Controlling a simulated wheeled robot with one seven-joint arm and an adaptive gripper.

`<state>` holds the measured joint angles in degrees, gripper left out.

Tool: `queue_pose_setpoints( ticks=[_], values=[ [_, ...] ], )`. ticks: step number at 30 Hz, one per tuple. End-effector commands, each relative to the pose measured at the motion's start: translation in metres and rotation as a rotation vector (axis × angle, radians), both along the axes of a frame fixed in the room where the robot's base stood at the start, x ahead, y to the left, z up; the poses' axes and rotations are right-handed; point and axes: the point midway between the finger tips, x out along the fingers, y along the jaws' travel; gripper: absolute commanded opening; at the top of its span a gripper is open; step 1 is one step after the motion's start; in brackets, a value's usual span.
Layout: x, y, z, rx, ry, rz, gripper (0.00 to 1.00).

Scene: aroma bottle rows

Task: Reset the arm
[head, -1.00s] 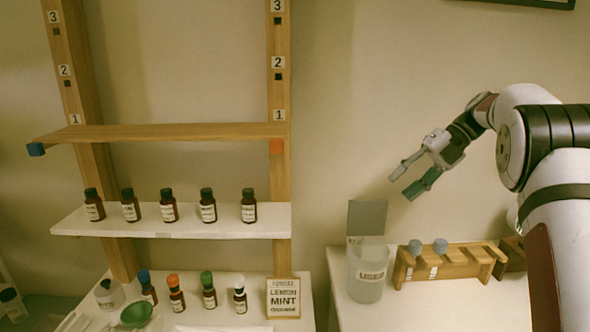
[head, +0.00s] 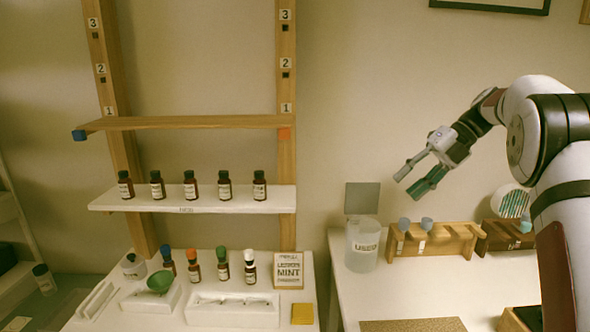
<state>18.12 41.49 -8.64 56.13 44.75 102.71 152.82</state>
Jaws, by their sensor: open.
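My gripper (head: 414,179) is open and empty in the head view. It is held in the air above the right table, pointing down and to the left. Its fingers are apart, one grey and one dark green. Below it stand a clear container (head: 363,246) with a raised grey lid and a wooden rack (head: 450,241) holding small grey-topped items. The gripper touches nothing that I can see.
A white shelf (head: 150,204) on the left bears a row of dark bottles. A wooden shelf (head: 200,122) above it is bare. The left table (head: 100,322) holds several colour-capped bottles, a green bowl (head: 160,281) and a sign (head: 289,270). A cork mat (head: 412,325) lies at the front right.

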Motion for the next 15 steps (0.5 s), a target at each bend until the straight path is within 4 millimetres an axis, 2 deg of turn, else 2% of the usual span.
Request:
queue_pose_setpoints(
  ticks=[8,15],
  values=[
    [-0.019,0.012,0.020,-0.049,-0.139,0.123,0.42],
    [-0.051,0.030,0.040,-0.126,-0.330,0.326,0.42]
  ],
)
